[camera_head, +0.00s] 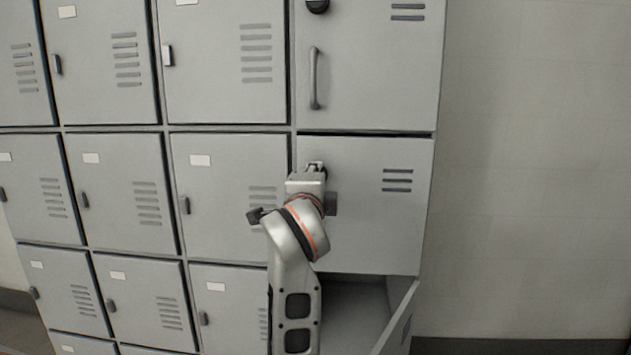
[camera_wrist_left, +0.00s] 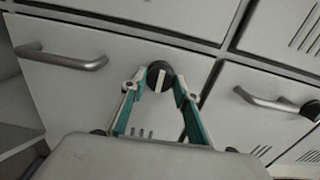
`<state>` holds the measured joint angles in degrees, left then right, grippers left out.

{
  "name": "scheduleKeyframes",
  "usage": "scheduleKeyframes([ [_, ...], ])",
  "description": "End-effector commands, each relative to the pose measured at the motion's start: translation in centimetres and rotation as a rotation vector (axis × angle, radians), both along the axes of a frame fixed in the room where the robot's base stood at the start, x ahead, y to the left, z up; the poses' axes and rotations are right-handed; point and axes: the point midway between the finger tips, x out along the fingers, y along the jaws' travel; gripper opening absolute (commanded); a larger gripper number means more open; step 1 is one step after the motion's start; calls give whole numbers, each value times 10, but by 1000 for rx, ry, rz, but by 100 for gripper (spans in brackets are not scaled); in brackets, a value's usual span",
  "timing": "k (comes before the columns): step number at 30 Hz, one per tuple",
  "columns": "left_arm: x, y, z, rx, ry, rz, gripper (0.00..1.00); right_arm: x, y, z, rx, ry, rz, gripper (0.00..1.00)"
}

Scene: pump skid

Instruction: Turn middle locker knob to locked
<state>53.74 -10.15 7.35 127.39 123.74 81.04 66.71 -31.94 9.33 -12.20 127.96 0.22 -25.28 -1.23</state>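The middle locker door (camera_head: 385,225) is closed, with a row of vent slots on its right. My left arm stands in front of it, and my left gripper (camera_head: 315,168) is at the door's upper left. In the left wrist view the middle locker knob (camera_wrist_left: 159,76) is round and dark with a pale bar across it. The bar runs nearly upright in that turned picture. My left gripper (camera_wrist_left: 159,82) has one finger on each side of the knob, close to it, with a small gap seeming to show. The head view hides the knob behind the gripper. My right gripper is not in view.
The top locker (camera_head: 370,75) has a handle (camera_head: 315,78) and a dark knob (camera_head: 317,6). Below, a locker door (camera_head: 402,320) hangs open at the right. The middle handle (camera_wrist_left: 62,58) lies left of the knob in the wrist view. Smaller lockers fill the left.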

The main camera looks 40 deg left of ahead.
Motion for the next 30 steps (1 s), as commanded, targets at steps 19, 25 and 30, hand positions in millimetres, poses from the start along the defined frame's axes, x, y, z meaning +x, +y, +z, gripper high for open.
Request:
scheduleKeyframes([
  [19, -23, -15, 0, -2, -1, -2, 47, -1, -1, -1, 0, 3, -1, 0],
  [25, -50, -31, -1, -1, 0, -2, 47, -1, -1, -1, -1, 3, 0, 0],
  [30, -62, -38, 0, 0, 0, 0, 47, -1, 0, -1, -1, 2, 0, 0],
])
